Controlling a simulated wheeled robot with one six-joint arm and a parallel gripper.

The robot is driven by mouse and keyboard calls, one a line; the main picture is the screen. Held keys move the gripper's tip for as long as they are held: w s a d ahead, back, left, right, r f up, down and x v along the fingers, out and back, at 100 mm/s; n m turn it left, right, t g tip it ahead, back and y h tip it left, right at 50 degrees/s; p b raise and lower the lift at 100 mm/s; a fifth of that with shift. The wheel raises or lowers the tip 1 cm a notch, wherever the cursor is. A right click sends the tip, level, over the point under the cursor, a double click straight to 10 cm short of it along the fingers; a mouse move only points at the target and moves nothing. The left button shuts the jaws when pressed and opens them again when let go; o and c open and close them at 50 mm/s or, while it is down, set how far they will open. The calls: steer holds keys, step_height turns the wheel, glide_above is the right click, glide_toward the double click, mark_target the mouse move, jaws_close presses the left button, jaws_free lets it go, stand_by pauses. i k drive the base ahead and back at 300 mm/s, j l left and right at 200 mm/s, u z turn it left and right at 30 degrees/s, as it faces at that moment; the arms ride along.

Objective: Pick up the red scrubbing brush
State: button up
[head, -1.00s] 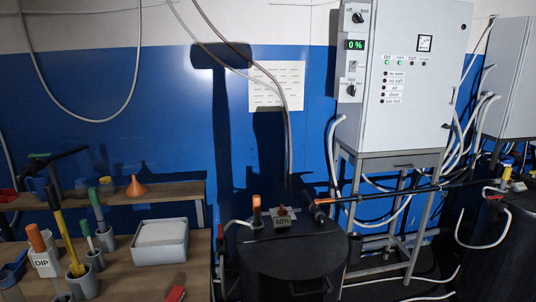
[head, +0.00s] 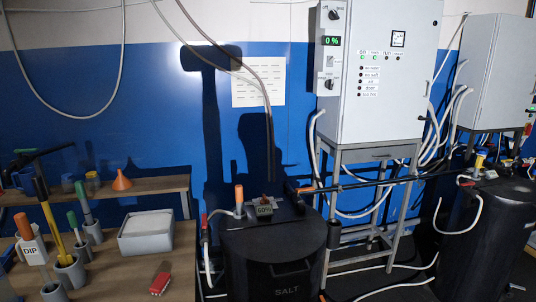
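A small red object with pale marks, which looks like the red scrubbing brush (head: 160,283), lies on the wooden table near the bottom of the head view. It sits in front of the grey box, close to the table's right side. It is too small to make out its bristles. My gripper is not in view.
The wooden table (head: 118,275) bears a grey box (head: 147,245) of white material and several holders with handled tools (head: 47,223). An orange funnel (head: 121,181) stands on the shelf behind. A black salt tank (head: 270,265) stands right of the table, before a control cabinet (head: 380,75).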

mark_target(163, 279)
steer(key=u, duration=1.25)
steer(key=i+j+z, duration=0.1)
steer(key=i+j, duration=0.2)
steer(key=i, duration=0.3)
steer(key=i+j+z, duration=0.1)
steer(key=i+j, duration=0.3)
steer(key=i, duration=0.15)
steer(key=i+j, duration=0.4)
steer(key=i, duration=0.15)
steer(key=l+z, duration=0.05)
